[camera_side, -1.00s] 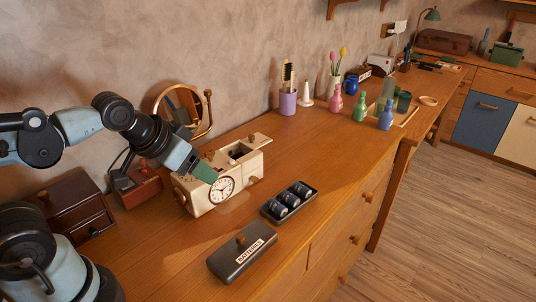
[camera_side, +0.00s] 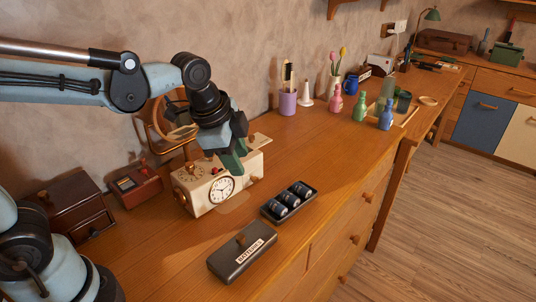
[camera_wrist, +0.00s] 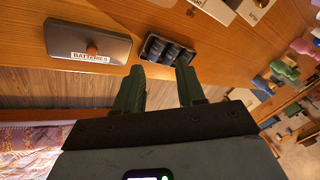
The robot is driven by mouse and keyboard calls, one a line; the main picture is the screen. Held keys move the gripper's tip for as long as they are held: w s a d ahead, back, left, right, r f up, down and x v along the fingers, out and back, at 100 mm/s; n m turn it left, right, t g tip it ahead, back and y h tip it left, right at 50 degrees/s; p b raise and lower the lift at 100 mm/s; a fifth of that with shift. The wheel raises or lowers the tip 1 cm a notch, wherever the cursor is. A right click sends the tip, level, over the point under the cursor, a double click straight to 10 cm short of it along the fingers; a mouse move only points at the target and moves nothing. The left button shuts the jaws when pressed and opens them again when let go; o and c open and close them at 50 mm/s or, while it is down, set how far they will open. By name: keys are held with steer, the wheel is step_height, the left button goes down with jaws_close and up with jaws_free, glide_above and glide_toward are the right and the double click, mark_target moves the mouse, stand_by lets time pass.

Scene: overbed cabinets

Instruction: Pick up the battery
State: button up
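Several dark batteries (camera_side: 291,197) lie side by side in a black tray (camera_side: 267,213) on the wooden top, and they also show in the wrist view (camera_wrist: 168,53). My gripper (camera_side: 239,160) is in front of the cream clock box (camera_side: 207,191), up and left of the tray. In the wrist view its two green fingers (camera_wrist: 158,78) are apart with nothing between them, and the tray lies beyond the fingertips. A dark lid labelled BATTERIES (camera_side: 242,257) lies apart from the tray, nearer the camera, and shows in the wrist view (camera_wrist: 88,42).
A round mirror (camera_side: 165,120) and small red box (camera_side: 136,184) stand behind my arm. A brown drawer box (camera_side: 75,206) is at the left. A purple cup (camera_side: 287,102) and coloured bottles (camera_side: 359,106) stand farther back. The wooden top (camera_side: 330,150) right of the clock is clear.

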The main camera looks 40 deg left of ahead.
mark_target(276, 204)
steer(key=w+d+f+m+g, duration=0.2)
steer(key=w+d+m, duration=0.2)
steer(key=m, duration=0.4)
steer(key=shift+w+d+f, duration=0.1)
steer(key=shift+w+f, duration=0.35)
steer(key=shift+f, duration=1.6)
steer(key=shift+w+d+f, duration=0.15)
steer(key=shift+w+f, duration=0.25)
steer(key=shift+f, duration=1.6)
steer(key=shift+w+d+f, duration=0.1)
steer(key=shift+w+f, duration=0.35)
steer(key=shift+f, duration=1.6)
jaws_close()
